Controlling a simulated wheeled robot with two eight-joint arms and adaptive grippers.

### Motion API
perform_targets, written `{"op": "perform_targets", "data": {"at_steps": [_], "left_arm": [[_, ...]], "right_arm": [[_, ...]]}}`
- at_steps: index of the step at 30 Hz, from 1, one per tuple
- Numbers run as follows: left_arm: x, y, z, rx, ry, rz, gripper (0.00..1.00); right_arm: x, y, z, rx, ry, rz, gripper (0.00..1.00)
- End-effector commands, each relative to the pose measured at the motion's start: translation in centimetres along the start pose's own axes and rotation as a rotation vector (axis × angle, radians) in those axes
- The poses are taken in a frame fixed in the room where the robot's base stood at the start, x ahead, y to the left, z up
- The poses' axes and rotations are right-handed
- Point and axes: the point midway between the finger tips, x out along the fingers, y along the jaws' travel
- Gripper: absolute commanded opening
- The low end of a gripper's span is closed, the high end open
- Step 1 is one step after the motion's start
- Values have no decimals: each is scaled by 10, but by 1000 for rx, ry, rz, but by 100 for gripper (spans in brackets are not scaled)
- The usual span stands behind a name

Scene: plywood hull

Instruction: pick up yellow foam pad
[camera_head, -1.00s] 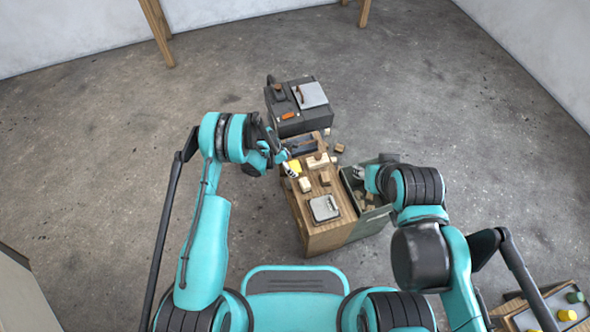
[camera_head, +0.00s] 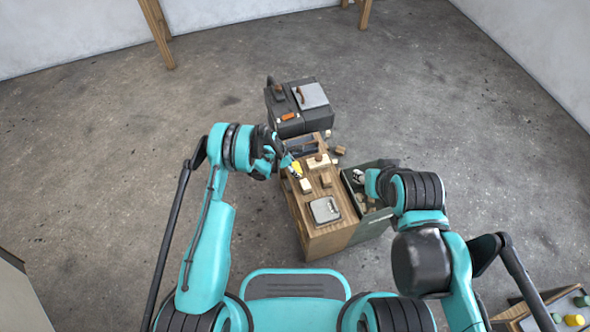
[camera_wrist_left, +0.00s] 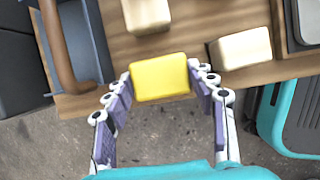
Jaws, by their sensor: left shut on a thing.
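The yellow foam pad (camera_wrist_left: 160,78) is a small yellow block between the fingers of my left gripper (camera_wrist_left: 163,88) in the left wrist view, with a finger touching each side. In the head view the pad (camera_head: 296,167) is a small yellow patch at my left gripper (camera_head: 292,171), over the left edge of the wooden bench top (camera_head: 320,189). My left gripper is shut on it. I cannot tell whether the pad still touches the wood. My right gripper (camera_head: 359,175) is over the dark open bin; its fingers are too small to judge.
Pale wood blocks (camera_wrist_left: 243,48) lie on the top close to the pad. A grey metal plate (camera_head: 325,210) lies nearer me. A blue-grey tray with a brown handle (camera_wrist_left: 78,45) is at the far end. The dark bin (camera_head: 352,190) is at right. A black case (camera_head: 300,122) stands behind.

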Motion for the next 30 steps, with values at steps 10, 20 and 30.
{"op": "perform_targets", "data": {"at_steps": [10,20,30], "left_arm": [[-18,0,7,0,0,0,39],[-54,-32,56,5,0,-1,39],[-69,-76,109,3,0,-1,39]], "right_arm": [[-9,0,-6,0,0,0,40],[-33,0,-23,0,0,0,40],[-48,0,-34,0,0,0,40]]}}
